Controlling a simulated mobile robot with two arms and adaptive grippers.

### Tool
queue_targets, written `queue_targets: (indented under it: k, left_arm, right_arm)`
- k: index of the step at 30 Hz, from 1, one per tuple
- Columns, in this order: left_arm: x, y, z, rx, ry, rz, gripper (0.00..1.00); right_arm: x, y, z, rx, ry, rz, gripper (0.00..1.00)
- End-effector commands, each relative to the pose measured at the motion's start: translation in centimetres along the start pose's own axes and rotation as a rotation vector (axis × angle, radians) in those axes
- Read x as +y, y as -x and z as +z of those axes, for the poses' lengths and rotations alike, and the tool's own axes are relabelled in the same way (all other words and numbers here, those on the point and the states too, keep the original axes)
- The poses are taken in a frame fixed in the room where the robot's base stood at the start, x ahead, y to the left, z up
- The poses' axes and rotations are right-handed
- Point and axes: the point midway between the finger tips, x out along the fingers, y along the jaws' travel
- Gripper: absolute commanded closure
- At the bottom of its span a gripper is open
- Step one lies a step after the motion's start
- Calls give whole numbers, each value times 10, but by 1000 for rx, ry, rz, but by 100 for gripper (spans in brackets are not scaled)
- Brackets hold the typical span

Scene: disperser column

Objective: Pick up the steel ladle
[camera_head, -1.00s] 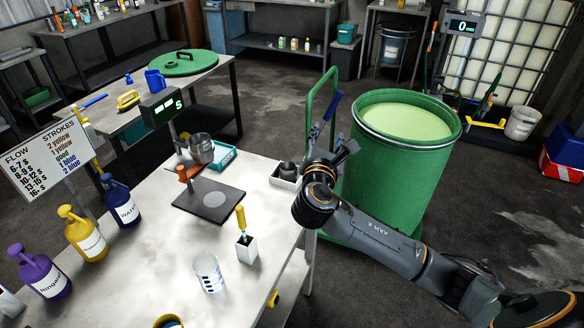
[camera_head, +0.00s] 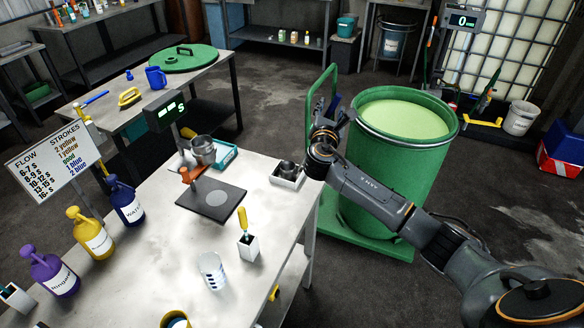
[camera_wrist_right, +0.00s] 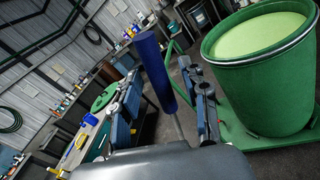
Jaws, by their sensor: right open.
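The steel ladle shows its blue handle (camera_head: 333,106) in the head view, rising beside the green drum, partly hidden by my right gripper (camera_head: 332,117). In the right wrist view the blue handle (camera_wrist_right: 155,65) and a thin steel shaft stand tilted between the two fingers of my right gripper (camera_wrist_right: 165,105). The fingers are open, with a visible gap on each side of the handle. A dark steel cup (camera_head: 288,169) sits in a small white tray at the table's right edge; I cannot tell whether it is the ladle's bowl. My left gripper is not in view.
The open green drum (camera_head: 385,165) of pale green liquid stands right of the worktable (camera_head: 190,245), on a green trolley. The table holds a dark plate (camera_head: 211,199), a steel pot (camera_head: 203,150), a beaker (camera_head: 212,270) and several pump bottles (camera_head: 92,232).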

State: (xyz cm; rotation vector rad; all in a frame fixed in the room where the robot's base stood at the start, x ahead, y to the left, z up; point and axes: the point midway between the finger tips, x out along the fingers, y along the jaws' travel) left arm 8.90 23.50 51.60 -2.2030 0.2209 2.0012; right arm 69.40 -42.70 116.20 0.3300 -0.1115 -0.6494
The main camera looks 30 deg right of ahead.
Motion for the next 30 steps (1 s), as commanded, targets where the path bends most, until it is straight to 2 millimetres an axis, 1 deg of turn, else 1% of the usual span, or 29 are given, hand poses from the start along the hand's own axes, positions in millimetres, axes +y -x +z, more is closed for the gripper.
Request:
queue_targets:
  k: [3, 9, 10, 16, 17, 30]
  left_arm:
    - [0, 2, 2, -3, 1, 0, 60]
    - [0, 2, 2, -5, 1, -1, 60]
    - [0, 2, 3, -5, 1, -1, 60]
    - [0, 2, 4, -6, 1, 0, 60]
    - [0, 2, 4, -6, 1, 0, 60]
    - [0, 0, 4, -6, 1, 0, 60]
  right_arm:
    - [0, -6, 0, 1, 0, 0, 55]
    - [0, -7, -1, 1, 0, 1, 55]
    - [0, -7, -1, 1, 0, 1, 57]
    - [0, -7, -1, 1, 0, 1, 98]
    - [0, -7, -1, 1, 0, 1, 100]
    - [1, -7, 4, -3, -2, 1, 100]
